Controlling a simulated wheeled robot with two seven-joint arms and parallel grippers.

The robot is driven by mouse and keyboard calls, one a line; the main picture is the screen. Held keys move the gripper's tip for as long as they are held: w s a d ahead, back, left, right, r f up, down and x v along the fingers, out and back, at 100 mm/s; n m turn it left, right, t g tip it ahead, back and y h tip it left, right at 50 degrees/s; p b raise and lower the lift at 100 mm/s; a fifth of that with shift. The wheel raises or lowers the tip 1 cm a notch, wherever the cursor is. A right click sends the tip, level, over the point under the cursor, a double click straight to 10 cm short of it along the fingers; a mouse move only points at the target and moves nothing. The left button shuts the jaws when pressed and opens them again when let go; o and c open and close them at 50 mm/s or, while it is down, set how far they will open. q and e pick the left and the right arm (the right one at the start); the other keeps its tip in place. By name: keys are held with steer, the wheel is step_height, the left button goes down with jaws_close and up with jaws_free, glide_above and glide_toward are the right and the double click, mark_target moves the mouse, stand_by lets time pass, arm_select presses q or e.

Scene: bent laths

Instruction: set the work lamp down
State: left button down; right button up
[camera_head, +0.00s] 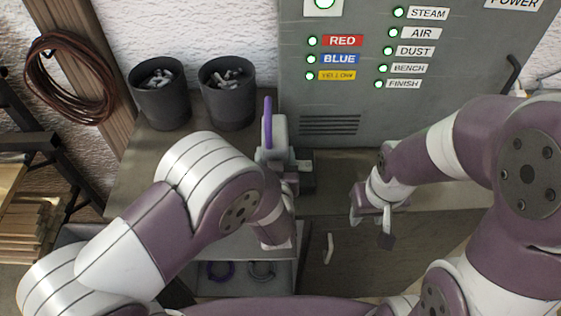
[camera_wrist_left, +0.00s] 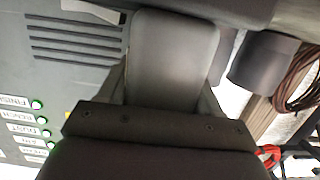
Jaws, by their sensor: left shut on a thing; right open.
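The work lamp (camera_head: 272,132) seems to be the grey block with an upright purple handle, in front of the grey cabinet in the head view. My left gripper (camera_head: 290,172) is shut on it, though its fingers are mostly hidden by my arm. In the left wrist view a grey block (camera_wrist_left: 172,58), seemingly the lamp, fills the middle close to the gripper. I cannot tell whether the lamp touches the worktop. My right gripper (camera_head: 372,222) is open and empty, over the front of the bench on the right.
The worktop (camera_head: 335,190) runs below the grey control cabinet (camera_head: 345,105) with its lit labels. Two dark bins (camera_head: 160,100) (camera_head: 228,100) with scraps stand at the back left. A cable coil (camera_head: 70,80) hangs on a post. Open shelves with rings (camera_head: 220,270) lie below.

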arm_select(q)
steer(key=shift+w+r, duration=0.15)
steer(key=shift+r, duration=0.05)
